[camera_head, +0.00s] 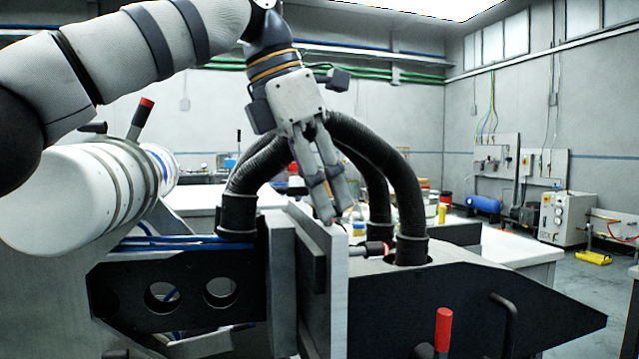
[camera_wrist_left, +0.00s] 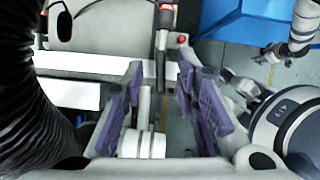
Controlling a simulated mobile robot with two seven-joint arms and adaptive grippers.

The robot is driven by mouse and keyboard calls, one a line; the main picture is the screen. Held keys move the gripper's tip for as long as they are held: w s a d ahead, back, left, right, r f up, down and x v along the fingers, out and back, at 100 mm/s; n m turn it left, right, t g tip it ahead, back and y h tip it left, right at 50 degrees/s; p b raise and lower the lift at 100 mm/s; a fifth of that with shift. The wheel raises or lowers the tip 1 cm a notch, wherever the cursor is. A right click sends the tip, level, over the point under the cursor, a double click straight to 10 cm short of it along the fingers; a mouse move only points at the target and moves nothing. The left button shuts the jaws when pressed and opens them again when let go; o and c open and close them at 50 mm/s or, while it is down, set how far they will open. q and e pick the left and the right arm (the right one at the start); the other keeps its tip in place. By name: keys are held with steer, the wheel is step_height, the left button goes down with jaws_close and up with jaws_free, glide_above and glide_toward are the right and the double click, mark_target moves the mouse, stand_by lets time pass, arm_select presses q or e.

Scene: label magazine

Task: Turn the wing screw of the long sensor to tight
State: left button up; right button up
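My left gripper (camera_head: 337,214) points down above the upright pale plate (camera_head: 338,285) in the head view. In the left wrist view its purple-padded fingers (camera_wrist_left: 160,80) stand apart, with nothing seen clamped between them. A thin rod (camera_wrist_left: 145,105) and a white cylinder (camera_wrist_left: 143,145) show in the gap behind the fingers. A small red-ended part (camera_head: 376,248) sticks out right of the plate, below and right of the fingertips. I cannot tell whether it belongs to the long sensor. The wing screw cannot be made out clearly. My right gripper is not in view.
Thick black hoses (camera_head: 408,190) arch close behind and beside the left gripper; one also fills the wrist view's left side (camera_wrist_left: 35,90). A dark side plate (camera_head: 480,305) extends right. A red-topped lever (camera_head: 443,330) stands in front.

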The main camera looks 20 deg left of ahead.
arm_select(q)
steer(key=v, duration=0.7)
steer(key=shift+s+r, duration=0.1)
